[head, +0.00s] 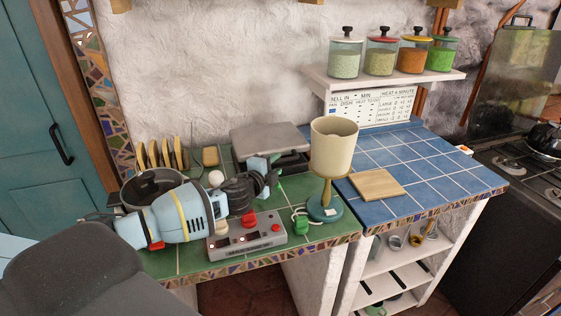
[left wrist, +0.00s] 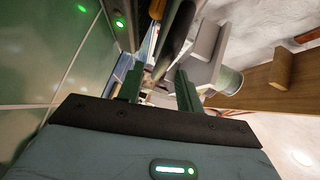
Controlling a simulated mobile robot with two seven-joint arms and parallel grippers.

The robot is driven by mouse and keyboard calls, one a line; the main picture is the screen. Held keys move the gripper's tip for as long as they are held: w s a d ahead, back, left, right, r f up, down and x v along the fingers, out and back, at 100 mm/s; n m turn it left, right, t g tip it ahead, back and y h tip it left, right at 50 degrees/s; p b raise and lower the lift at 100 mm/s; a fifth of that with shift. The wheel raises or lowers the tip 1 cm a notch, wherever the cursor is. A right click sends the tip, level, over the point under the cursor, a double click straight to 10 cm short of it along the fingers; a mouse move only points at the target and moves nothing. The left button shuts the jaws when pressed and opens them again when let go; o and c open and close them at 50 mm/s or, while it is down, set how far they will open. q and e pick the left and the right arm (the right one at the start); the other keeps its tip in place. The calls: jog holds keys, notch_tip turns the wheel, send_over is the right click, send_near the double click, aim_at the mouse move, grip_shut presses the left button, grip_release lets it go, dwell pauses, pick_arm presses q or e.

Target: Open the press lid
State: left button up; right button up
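The press is a grey appliance on the green tiled counter, near the wall in the head view. Its flat grey lid (head: 268,136) lies over a darker lower part (head: 292,165); how far apart they stand is hard to tell. My left gripper (head: 270,165) is at the front left of the press, close to the lid's front edge, partly hidden by my dark wrist. In the left wrist view its two dark green fingers (left wrist: 160,88) stand apart with a gap between them. I cannot tell whether they touch the press. My right gripper is not in view.
A grey box with red knobs (head: 262,237) sits below my wrist. A beige cup-shaped thing on a stem (head: 334,147) stands right of the press. A pot (head: 140,188) is at left. A wooden board (head: 378,185) lies on the blue counter (head: 440,170), mostly clear.

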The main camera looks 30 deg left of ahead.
aim_at(279, 162)
pick_arm(q)
jog(key=shift+w+a+f, duration=0.1)
jog(key=shift+w+f, duration=0.05)
jog(key=shift+w, duration=0.8)
jog(key=shift+w+f, duration=0.1)
jog(key=shift+w, duration=0.85)
grip_shut()
